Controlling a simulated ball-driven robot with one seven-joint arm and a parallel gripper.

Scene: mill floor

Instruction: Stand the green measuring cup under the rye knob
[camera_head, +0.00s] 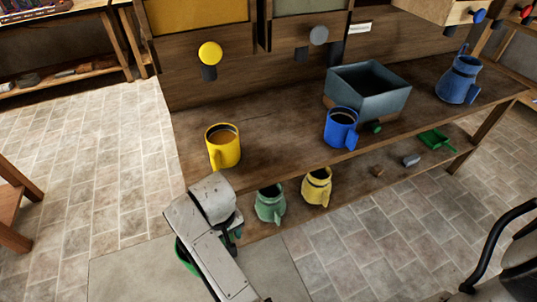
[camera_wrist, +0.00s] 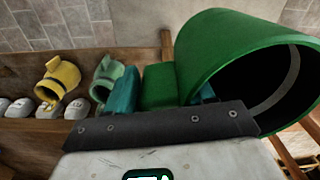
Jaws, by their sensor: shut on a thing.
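The green measuring cup (camera_wrist: 225,50) fills the upper right of the wrist view, tipped on its side with its open mouth to the right. My gripper (camera_wrist: 160,90) is shut on its handle, with a teal finger on each side. In the head view only a green sliver of the cup (camera_head: 185,257) shows beside my arm, in front of the bench's left end. The bench has a yellow knob (camera_head: 210,54) and a grey knob (camera_head: 319,36) over it, and a blue knob (camera_head: 478,15) further right. I cannot tell which one is rye.
On the bench top (camera_head: 270,150) stand a yellow mug (camera_head: 222,148), a blue mug (camera_head: 340,130), a grey bin (camera_head: 368,92) and a blue jug (camera_head: 459,80). A green jug (camera_head: 270,204), a yellow jug (camera_head: 317,187) and a green scoop (camera_head: 434,139) are lower down. Bench space under the grey knob is bare.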

